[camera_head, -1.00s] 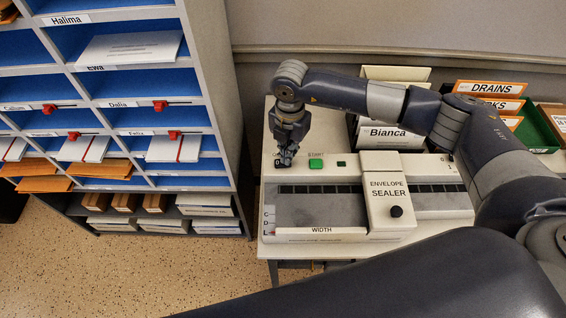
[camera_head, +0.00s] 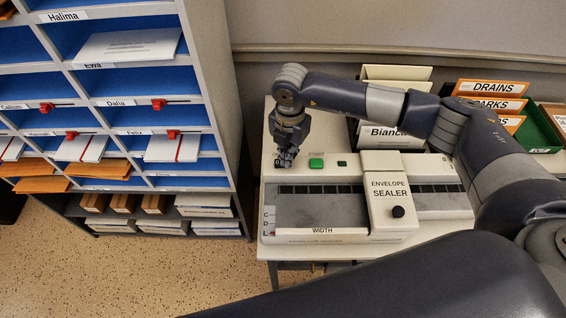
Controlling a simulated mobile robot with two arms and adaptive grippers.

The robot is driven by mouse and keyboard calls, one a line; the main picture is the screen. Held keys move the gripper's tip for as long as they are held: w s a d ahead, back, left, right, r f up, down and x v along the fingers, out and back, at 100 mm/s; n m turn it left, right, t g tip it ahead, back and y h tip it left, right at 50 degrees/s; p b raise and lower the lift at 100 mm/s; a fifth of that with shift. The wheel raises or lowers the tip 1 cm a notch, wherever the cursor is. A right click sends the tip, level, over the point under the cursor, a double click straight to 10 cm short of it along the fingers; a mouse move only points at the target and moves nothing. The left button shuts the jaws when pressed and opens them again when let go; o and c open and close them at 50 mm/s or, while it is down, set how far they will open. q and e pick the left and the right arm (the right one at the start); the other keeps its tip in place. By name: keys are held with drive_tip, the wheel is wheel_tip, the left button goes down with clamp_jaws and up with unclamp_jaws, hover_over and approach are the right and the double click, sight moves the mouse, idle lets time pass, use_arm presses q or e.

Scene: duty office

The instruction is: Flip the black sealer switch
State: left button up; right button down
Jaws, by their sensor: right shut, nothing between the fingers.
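The envelope sealer (camera_head: 397,211) is a cream machine on a table, with a grey bed and a raised block that has a black knob (camera_head: 398,212). A green button (camera_head: 316,163) and a small dark inset (camera_head: 341,164) are on its back strip. My right gripper (camera_head: 284,163) points down at the left end of that strip, left of the green button, with its fingers shut and empty. The black switch is mostly hidden under the fingertips; I cannot tell its position or whether the fingers touch it. My left gripper is not in view.
A pigeonhole shelf (camera_head: 215,75) with mail and red tabs stands close on the left. Upright folders (camera_head: 392,137) and a green tray (camera_head: 540,133) are behind the sealer. My right arm spans over the folders.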

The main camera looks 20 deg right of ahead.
drive_tip(key=shift+f+b, duration=0.3)
drive_tip(key=shift+f, duration=0.1)
drive_tip(key=shift+s+r, duration=0.1)
drive_tip(key=shift+r, duration=0.1)
drive_tip(key=shift+r+p, duration=2.25)
drive_tip(key=shift+r, duration=1.15)
drive_tip(key=shift+f, duration=0.1)
